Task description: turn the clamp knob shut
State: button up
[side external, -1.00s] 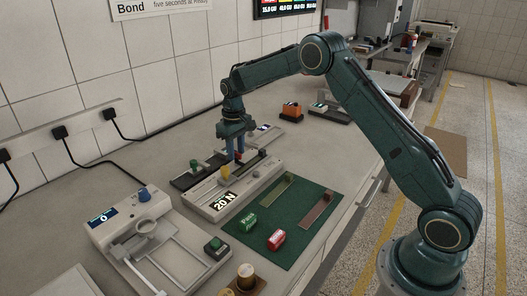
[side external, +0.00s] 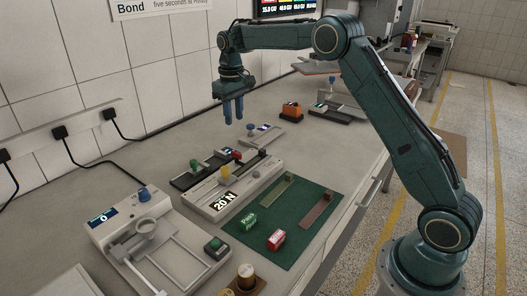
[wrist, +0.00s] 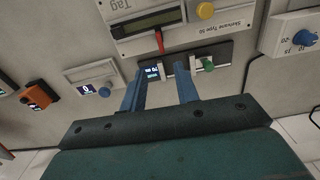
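My gripper (side external: 234,120) hangs above the bench with its blue fingers apart and nothing between them. The wrist view also shows the spread fingers (wrist: 160,72). Below is a pale long fixture (side external: 207,206) marked 20 N, with a yellow knob (side external: 225,172) and a red lever-like piece (side external: 237,154). Behind it lies a dark fixture (side external: 184,181) with a green knob (side external: 194,164) and a small display. In the wrist view the yellow knob (wrist: 205,10), red piece (wrist: 159,42) and green knob (wrist: 206,63) lie beyond the fingertips. I cannot tell which part is the clamp knob.
A green mat (side external: 262,244) holds a green block (side external: 247,221), a red block (side external: 277,239) and two strips. A white device (side external: 107,236) with a blue knob (side external: 144,194) stands at front left. An orange device (side external: 291,110) stands farther back. Air around my gripper is clear.

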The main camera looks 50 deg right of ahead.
jog(key=shift+r, duration=0.75)
jog(key=shift+r, duration=0.1)
jog(key=s+a+r+t, duration=0.1)
jog(key=s+a+r, duration=0.2)
jog(key=s+r, duration=0.45)
jog(key=s+a+r+t, duration=0.25)
jog(key=s+r, duration=0.25)
jog(key=s, duration=0.5)
jog(key=s+a+f+t, duration=0.1)
jog(key=s+f, duration=0.2)
jog(key=s, duration=0.8)
jog(key=s+a+f+t, duration=0.1)
jog(key=s+a+f, duration=0.1)
jog(key=s, duration=0.9)
jog(key=shift+a+f, duration=0.25)
jog(key=shift+f, duration=0.3)
